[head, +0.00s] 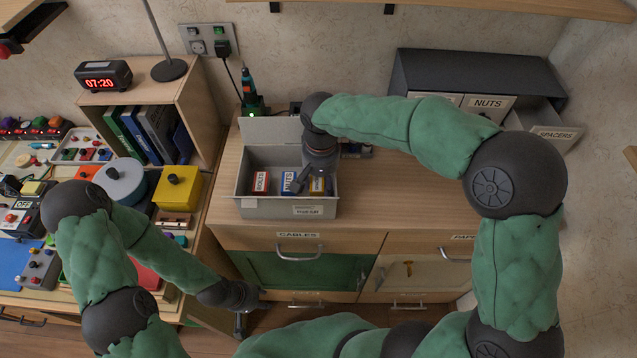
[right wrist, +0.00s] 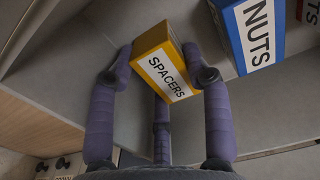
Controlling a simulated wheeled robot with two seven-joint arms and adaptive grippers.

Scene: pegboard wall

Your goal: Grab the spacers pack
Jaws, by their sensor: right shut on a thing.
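The spacers pack (right wrist: 165,66) is a yellow box with a white SPACERS label, seen close in the right wrist view. My right gripper (right wrist: 160,78) is shut on it, with purple-grey fingers on its two sides. In the head view the yellow pack (head: 317,186) is at the right end of the open grey bin (head: 290,209), partly hidden by my right gripper (head: 312,183). Whether the pack touches the bin floor is unclear. My left gripper (head: 241,318) is low, in front of the cabinet, and its fingers are too small to read.
A blue NUTS pack (head: 294,183) stands beside the spacers pack, and a red BOLTS pack (head: 261,182) is further left. The bin stands on a wooden cabinet (head: 223,200). A dark drawer unit (head: 420,72) with an open SPACERS drawer (head: 556,134) is at the back right.

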